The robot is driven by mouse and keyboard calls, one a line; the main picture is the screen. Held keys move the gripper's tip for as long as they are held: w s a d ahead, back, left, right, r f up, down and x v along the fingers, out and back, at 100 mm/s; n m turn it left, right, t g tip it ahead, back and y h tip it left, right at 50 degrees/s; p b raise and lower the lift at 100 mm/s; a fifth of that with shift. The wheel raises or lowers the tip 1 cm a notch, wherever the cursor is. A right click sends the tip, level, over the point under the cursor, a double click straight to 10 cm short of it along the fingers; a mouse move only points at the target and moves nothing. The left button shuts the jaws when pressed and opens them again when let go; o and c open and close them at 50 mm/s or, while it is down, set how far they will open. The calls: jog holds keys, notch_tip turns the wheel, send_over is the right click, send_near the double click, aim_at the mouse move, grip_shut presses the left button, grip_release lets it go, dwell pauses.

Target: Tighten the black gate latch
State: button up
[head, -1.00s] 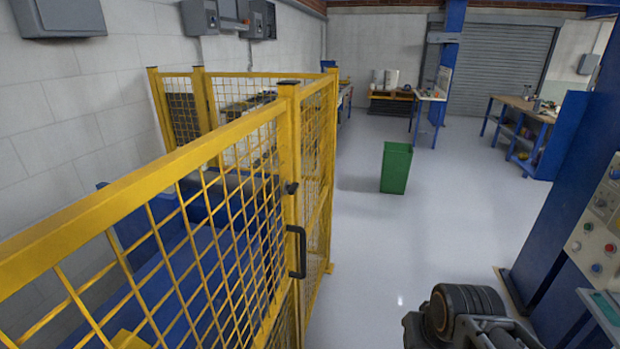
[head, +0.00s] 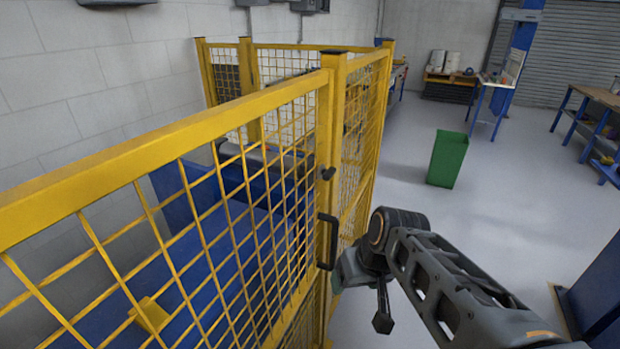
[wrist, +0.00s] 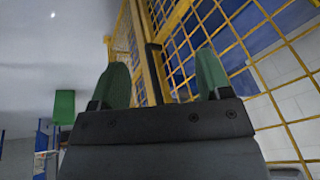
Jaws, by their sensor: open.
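The yellow mesh gate carries two black fittings on its post: a small black latch knob (head: 326,173) and, below it, a black pull handle (head: 326,242). My gripper (head: 345,272) is beside the lower end of the handle, to its right in the head view. The wrist view shows my gripper (wrist: 162,62) open, its two green fingers apart. A dark upright bar (wrist: 154,65), which looks like the handle, shows between the fingers. I cannot tell whether they touch it. I cannot pick out the latch knob in the wrist view.
The yellow mesh fence (head: 160,135) fills the left, with blue equipment (head: 225,245) behind it. A green bin (head: 447,158) stands on open floor (head: 500,230) to the right. Workbenches (head: 590,110) stand farther back.

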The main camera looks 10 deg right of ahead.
jog(key=shift+o, duration=0.9)
jog(key=w+y+b, duration=0.2)
jog(key=w, duration=0.1)
jog(key=w+n+y+b, duration=0.1)
jog(key=w+b, duration=0.1)
jog(key=shift+w+a+n+t+y, duration=0.1)
jog(key=shift+w+n+t+y, duration=0.2)
jog(key=shift+w+t+y, duration=0.1)
jog(key=n+t+y+b, duration=0.6)
jog(key=n+y+b, duration=0.3)
send_near(333, 173)
jog(key=p+x, duration=0.1)
jog(key=x, duration=0.9)
jog(key=shift+w+a, duration=0.3)
jog(key=c, duration=0.9)
